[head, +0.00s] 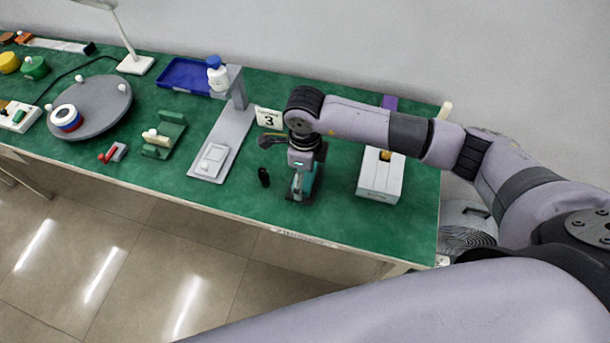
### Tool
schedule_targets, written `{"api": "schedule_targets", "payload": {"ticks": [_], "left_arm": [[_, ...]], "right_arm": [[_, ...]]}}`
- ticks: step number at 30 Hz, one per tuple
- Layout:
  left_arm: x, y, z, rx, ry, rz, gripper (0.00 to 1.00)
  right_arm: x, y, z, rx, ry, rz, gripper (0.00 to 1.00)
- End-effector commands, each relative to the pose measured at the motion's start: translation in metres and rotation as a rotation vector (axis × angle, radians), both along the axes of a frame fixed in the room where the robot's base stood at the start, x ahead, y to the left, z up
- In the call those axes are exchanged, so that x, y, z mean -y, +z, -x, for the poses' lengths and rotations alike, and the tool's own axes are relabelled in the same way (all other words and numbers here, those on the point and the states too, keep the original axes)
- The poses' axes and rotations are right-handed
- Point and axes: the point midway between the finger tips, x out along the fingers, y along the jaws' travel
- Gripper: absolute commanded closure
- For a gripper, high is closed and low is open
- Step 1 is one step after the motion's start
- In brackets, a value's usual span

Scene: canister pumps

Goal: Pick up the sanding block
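My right gripper (301,190) points down over the front part of the green bench, right of the middle of the head view. A teal block-like thing (307,182) shows at its fingers, mostly hidden by the gripper; it may be the sanding block, but I cannot be sure. I cannot tell whether the fingers are closed on it or only around it. My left gripper is not in view.
A small black object (263,177) lies just left of the gripper. A white box (380,182) stands to the right. A number 3 card (269,118) stands behind. A grey pump stand (222,143), a green holder (166,140) and a grey turntable (103,105) are left.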

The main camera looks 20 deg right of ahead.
Motion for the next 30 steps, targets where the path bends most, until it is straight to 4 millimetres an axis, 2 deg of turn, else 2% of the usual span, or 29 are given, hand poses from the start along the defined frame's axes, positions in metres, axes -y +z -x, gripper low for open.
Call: {"api": "schedule_targets", "payload": {"ticks": [15,23,30], "left_arm": [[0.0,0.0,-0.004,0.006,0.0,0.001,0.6],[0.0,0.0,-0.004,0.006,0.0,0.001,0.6],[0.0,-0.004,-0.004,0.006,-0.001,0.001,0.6]], "right_arm": [[0.0,0.0,0.0,0.0,0.0,0.0,0.54],[0.0,0.002,0.0,0.001,0.0,0.0,0.54],[0.0,0.024,-0.002,0.004,0.0,-0.001,0.54]]}}
